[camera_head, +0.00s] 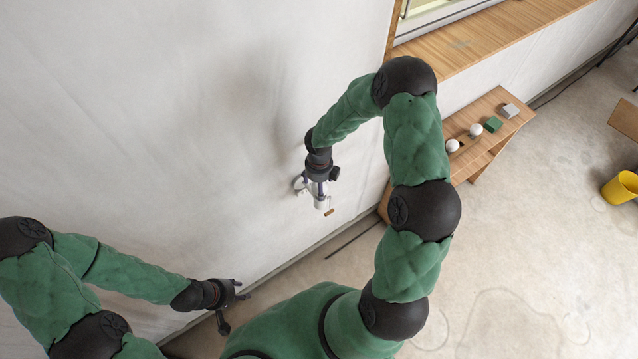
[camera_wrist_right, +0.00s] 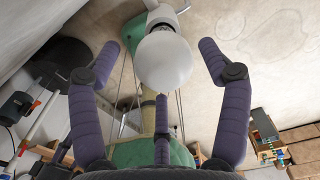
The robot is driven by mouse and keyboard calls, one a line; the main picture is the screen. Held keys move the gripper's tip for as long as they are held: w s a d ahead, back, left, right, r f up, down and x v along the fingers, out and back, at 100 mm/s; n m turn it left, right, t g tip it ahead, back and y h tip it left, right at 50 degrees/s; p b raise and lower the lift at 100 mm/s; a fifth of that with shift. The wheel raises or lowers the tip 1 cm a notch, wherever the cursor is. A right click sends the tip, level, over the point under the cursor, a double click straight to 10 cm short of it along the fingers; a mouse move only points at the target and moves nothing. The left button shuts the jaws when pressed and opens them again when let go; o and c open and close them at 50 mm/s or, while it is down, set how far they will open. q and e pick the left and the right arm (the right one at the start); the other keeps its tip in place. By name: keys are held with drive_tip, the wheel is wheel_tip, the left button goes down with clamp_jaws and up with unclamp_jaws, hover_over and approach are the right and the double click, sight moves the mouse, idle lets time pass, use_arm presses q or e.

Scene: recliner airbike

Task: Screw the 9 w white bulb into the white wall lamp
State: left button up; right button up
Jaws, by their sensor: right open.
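The white wall lamp (camera_head: 320,201) is on the pale wall in the head view, just below my right gripper (camera_head: 319,179), which partly covers it. In the right wrist view a round white bulb (camera_wrist_right: 164,64) lies between the spread fingers of my right gripper (camera_wrist_right: 160,72). Gaps show between the bulb and the side fingers. The bulb's neck lines up with the white lamp socket (camera_wrist_right: 164,18); I cannot tell how deep it sits. Its wattage is not readable. My left gripper (camera_head: 232,308) is low near the wall, empty, with its fingers apart.
A wooden bench (camera_head: 482,148) at the right holds two round white objects (camera_head: 463,138), a green box (camera_head: 493,125) and a grey box (camera_head: 510,110). A wooden ledge (camera_head: 480,42) runs below the window. A yellow bucket (camera_head: 622,187) stands far right. Much floor is clear.

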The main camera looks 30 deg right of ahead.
drive_tip(key=shift+f+b, duration=1)
drive_tip(key=shift+f, duration=0.75)
drive_tip(key=c, duration=1)
drive_tip(key=shift+c, duration=0.2)
